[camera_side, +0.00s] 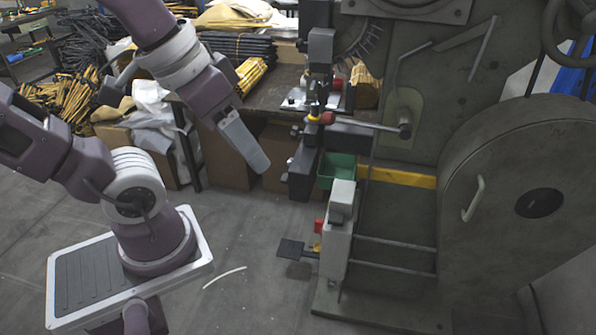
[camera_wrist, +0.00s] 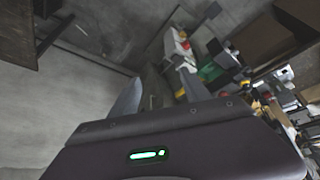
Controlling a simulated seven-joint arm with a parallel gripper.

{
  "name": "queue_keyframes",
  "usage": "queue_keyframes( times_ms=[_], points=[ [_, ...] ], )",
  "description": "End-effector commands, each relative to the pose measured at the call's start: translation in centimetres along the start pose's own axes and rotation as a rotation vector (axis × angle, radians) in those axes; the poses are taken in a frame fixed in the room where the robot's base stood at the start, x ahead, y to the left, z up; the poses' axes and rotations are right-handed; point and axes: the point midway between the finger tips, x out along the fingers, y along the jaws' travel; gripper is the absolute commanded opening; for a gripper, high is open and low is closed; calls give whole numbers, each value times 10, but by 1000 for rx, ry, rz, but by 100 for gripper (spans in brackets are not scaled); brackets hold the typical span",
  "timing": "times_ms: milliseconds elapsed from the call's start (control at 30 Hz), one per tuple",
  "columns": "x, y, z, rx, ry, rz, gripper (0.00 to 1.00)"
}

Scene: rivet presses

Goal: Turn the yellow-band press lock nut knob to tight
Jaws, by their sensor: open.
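The press (camera_side: 415,110) is a large dark grey-green machine with a yellow band (camera_side: 400,177) across its lower frame. A small red and yellow knob (camera_side: 326,118) sits on its front column, beside a lever that ends in a dark ball (camera_side: 405,131). I cannot tell for certain which part is the lock nut knob or how it is set. My gripper (camera_side: 255,158) hangs in the air left of the press, apart from it and pointing down. In the wrist view my gripper (camera_wrist: 158,92) has its two fingers spread, with nothing between them.
A green bin (camera_side: 337,170) sits low at the press front, above a grey pedestal (camera_side: 338,235) and a foot pedal (camera_side: 290,248). A cluttered bench (camera_side: 265,97) stands behind. The round flywheel guard (camera_side: 510,190) is at right. Floor is open between my base and the press.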

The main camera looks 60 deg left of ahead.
Motion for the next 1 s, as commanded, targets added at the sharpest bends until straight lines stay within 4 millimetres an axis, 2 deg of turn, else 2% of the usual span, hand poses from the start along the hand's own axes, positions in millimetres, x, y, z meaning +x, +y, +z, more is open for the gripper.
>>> queue_keyframes(
  times_ms=[133, 233, 333, 400, 467, 500, 567, 600, 667, 700, 833, 900, 1000],
  points=[
    [22, -10, -57, -355, -236, 88, 55],
    [52, -35, -104, -650, -384, 175, 55],
    [95, -81, -144, -944, -499, 269, 55],
    [131, -122, -162, -1147, -561, 342, 55],
    [164, -163, -168, -1316, -600, 408, 55],
    [188, -191, -167, -1427, -621, 453, 55],
    [224, -235, -158, -1587, -642, 524, 55],
    [247, -262, -147, -1690, -650, 574, 55],
    [281, -299, -123, -1830, -656, 649, 55],
    [302, -320, -105, -1913, -655, 696, 55],
    [349, -360, -52, -2101, -637, 827, 55],
    [363, -370, -34, -2153, -628, 871, 55],
    [372, -373, -24, -2185, -622, 900, 55]
  ],
)
